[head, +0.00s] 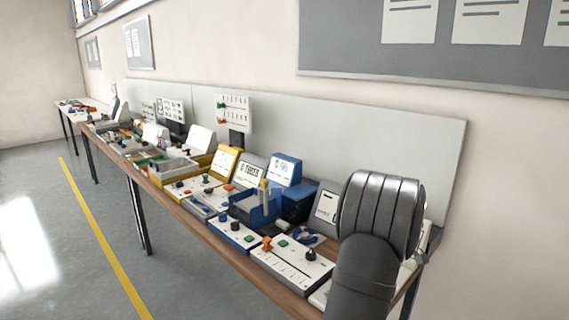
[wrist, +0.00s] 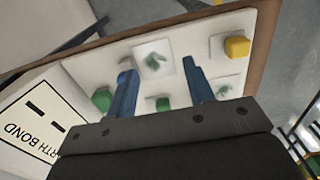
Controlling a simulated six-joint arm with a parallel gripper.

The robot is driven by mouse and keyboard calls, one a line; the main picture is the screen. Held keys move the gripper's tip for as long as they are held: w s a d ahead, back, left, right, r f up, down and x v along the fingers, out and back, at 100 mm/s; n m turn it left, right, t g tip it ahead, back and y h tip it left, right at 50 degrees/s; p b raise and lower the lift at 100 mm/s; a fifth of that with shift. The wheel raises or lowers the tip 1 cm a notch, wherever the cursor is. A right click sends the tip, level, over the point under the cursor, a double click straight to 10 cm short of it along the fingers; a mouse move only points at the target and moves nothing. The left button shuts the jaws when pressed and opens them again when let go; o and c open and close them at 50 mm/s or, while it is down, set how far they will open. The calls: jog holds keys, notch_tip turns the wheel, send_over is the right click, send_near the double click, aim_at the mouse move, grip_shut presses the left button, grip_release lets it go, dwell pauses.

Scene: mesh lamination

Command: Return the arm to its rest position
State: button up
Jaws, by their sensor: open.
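My gripper (wrist: 157,68) shows in the wrist view with two blue fingers spread apart and nothing between them. Its fingers point over a white control panel (wrist: 195,32). The gap to the panel is hard to judge. In the head view, my dark grey arm stands at the right front, over the near end of the bench (head: 240,268). My gripper cannot be made out there.
The panel carries a yellow knob (wrist: 237,46), a green button (wrist: 103,99) and a grey-green switch (wrist: 154,62). A sign ending "RTH BOND" (wrist: 40,120) is beside it. Blue (head: 285,168) and yellow (head: 223,160) instrument stations crowd the bench. The floor left of it is clear.

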jog(key=f, duration=0.1)
jog(key=w+a+f, duration=0.1)
jog(key=f, duration=0.1)
jog(key=w+f, duration=0.1)
jog(key=shift+w+a+f, duration=0.1)
jog(key=shift+a+f, duration=0.05)
jog(key=shift+a, duration=0.1)
jog(key=shift+f, duration=0.55)
